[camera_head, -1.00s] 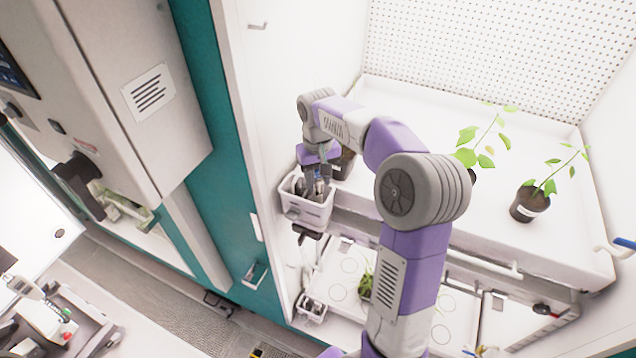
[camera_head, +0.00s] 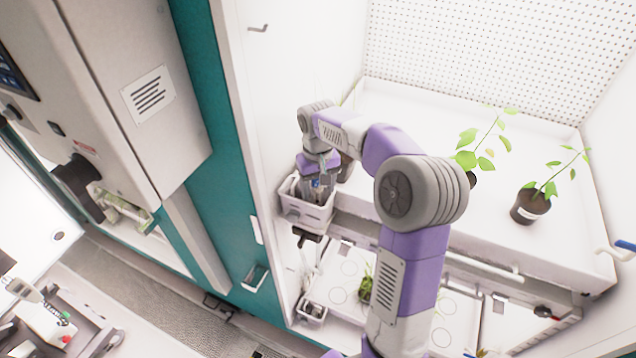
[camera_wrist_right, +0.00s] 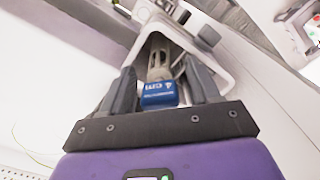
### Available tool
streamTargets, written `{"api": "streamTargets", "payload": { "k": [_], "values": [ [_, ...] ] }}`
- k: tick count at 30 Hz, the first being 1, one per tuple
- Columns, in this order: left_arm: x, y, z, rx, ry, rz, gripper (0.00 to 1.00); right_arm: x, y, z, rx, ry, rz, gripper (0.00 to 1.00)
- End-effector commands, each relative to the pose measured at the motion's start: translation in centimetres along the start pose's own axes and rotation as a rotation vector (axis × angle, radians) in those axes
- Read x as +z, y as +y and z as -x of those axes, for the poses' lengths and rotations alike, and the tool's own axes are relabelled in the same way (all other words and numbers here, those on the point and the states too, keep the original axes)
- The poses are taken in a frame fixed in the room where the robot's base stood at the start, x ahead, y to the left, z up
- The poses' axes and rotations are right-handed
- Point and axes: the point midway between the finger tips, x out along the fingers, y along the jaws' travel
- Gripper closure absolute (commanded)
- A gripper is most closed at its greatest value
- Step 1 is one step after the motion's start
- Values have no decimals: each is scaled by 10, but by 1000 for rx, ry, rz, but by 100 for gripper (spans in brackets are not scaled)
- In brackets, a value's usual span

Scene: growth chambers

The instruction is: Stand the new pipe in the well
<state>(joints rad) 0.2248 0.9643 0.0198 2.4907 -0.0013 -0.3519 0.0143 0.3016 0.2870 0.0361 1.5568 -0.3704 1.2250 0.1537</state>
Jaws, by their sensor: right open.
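A grey slotted pipe (camera_wrist_right: 160,55) with a blue end marked "4 cm" (camera_wrist_right: 160,94) shows in the right wrist view, between my right fingers. It stands within a small white bin (camera_head: 306,217) hung at the left front corner of the upper tray. My right gripper (camera_head: 318,190) reaches down into this bin from above. In the wrist view its fingers (camera_wrist_right: 160,70) are open, one on each side of the pipe. I cannot tell whether they touch it. I cannot pick out the well. My left gripper is out of view.
Two potted plants (camera_head: 530,207) stand on the white upper tray (camera_head: 420,130), right of my arm. A lower shelf (camera_head: 340,275) with round marks holds a small plant (camera_head: 366,285) and a small white container (camera_head: 312,311). A teal-edged wall (camera_head: 215,130) stands close on the left.

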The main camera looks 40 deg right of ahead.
Motion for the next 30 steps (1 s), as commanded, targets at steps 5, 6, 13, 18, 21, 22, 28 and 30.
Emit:
{"api": "streamTargets", "payload": {
  "k": [5,6,13,18,21,22,28,30],
  "values": [
    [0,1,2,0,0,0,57,-1,0,15,0,4,0,39],
    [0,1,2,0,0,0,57,-1,0,21,0,4,0,39],
    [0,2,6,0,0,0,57,-1,0,72,-1,6,-1,39],
    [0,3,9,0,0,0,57,-1,0,104,0,4,0,39],
    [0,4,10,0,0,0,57,-1,0,115,0,2,1,39],
    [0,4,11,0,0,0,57,-1,0,118,0,2,1,39],
    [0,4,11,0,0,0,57,0,0,124,0,0,0,39],
    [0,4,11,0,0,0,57,0,0,124,0,0,0,39]
  ]
}}
